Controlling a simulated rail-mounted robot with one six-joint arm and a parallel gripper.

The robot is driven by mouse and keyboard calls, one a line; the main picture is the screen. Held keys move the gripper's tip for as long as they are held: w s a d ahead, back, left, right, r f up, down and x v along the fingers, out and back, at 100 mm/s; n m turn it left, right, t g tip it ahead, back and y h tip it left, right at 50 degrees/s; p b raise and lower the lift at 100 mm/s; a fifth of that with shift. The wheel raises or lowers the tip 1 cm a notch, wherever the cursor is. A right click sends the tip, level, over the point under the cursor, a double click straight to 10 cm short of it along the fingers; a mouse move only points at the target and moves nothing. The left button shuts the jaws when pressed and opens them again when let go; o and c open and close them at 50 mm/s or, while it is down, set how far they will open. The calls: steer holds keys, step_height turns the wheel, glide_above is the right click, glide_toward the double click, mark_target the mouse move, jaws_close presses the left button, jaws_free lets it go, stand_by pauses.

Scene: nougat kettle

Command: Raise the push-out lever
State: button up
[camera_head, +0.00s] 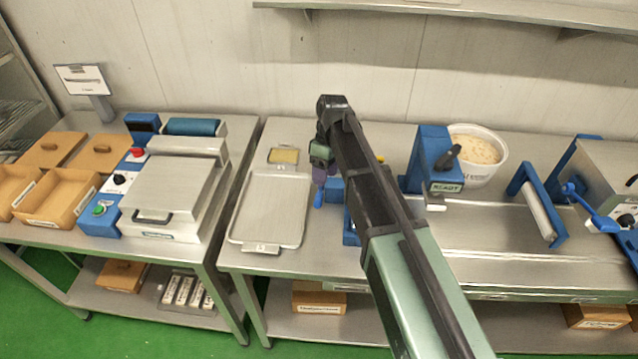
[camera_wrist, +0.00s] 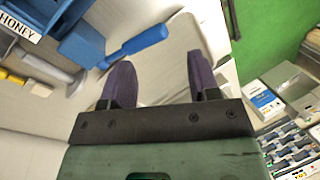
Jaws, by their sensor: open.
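A blue lever handle (camera_wrist: 145,38) slants up to the right from a blue block (camera_wrist: 82,45) in the wrist view. No label on it is readable, so I cannot tell for sure that it is the push-out lever. A blue handle end also shows in the head view (camera_head: 318,199), just below my gripper (camera_head: 323,172). My gripper's two purple fingers (camera_wrist: 160,72) are apart, with nothing held between them. The handle lies just beyond the left finger's tip; whether they touch is unclear. My arm hides most of the blue device.
A flat metal tray (camera_head: 233,232) lies left of my gripper. A block marked HONEY (camera_wrist: 20,27) and a yellow part (camera_wrist: 12,78) are near the lever. Right of my arm are a blue READY unit (camera_head: 430,160), a white tub (camera_head: 487,170) and a roller frame (camera_head: 540,205).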

mark_target(319, 199)
steer(key=s+m, duration=0.1)
steer(key=m, duration=0.1)
steer(key=s+m+t, duration=0.1)
steer(key=m, duration=0.1)
steer(key=shift+s+d+r, duration=0.1)
steer(key=shift+s+d, duration=0.1)
steer(key=f+m+t+b, duration=0.1)
steer(key=f+m+b, duration=0.2)
steer(key=w+a+f+m+b, duration=0.1)
steer(key=f+m+b, duration=0.3)
steer(key=a+f+m+t+b, duration=0.1)
steer(key=f+m+b, duration=0.2)
steer(key=f, duration=0.1)
steer(key=shift+w+a+t+y+b, duration=0.1)
steer(key=shift+w+t+y+b, duration=0.2)
steer(key=shift+w+y+b, duration=0.1)
jaws_close()
